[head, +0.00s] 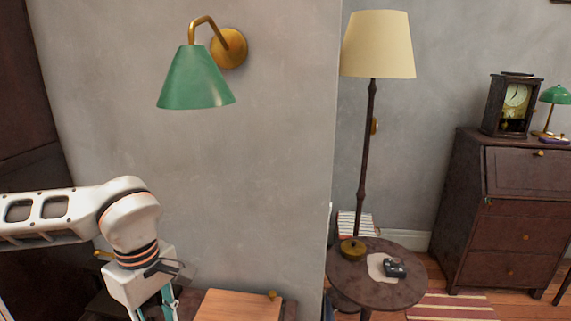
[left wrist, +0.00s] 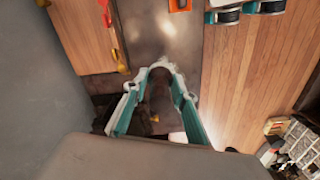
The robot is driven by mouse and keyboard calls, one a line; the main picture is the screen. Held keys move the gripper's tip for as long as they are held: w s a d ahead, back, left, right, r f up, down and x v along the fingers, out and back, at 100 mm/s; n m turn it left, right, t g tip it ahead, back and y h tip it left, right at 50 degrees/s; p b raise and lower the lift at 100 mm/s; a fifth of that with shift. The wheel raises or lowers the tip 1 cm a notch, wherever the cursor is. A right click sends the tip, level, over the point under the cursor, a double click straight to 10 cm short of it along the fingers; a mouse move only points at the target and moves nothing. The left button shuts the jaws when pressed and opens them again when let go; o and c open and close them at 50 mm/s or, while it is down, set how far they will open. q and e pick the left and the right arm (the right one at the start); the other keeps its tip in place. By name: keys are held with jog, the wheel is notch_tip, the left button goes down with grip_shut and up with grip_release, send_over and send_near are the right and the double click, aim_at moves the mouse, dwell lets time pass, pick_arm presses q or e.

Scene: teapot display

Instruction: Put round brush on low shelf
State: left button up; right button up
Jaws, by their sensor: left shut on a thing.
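My left gripper (head: 155,311) is at the bottom left of the head view, pointing down, with its teal fingers cut by the frame edge. In the left wrist view its fingers are shut on a dark brown, rounded thing with a pale edge (left wrist: 160,98), which looks like the round brush. The brush does not show in the head view. I cannot tell for sure which surface is the low shelf. My right gripper is not in view.
A wooden board (head: 237,306) lies right of my left gripper. A green wall lamp (head: 196,80) hangs above. A round table (head: 350,285) stands by a floor lamp (head: 368,150). An orange thing (left wrist: 179,5) shows at the wrist view's top.

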pick_arm(q)
jog(key=m, duration=0.2)
jog(key=f+m, duration=0.1)
jog(key=m, duration=0.2)
jog(key=a+m, duration=0.1)
jog(key=m, duration=0.1)
jog(key=shift+w+f, duration=0.25)
jog(key=shift+w, duration=0.1)
jog(key=m, duration=0.4)
jog(key=f+m, duration=0.1)
jog(key=shift+w+a+f+m, duration=0.1)
jog(key=shift+w+a+m, duration=0.2)
jog(key=shift+m, duration=0.1)
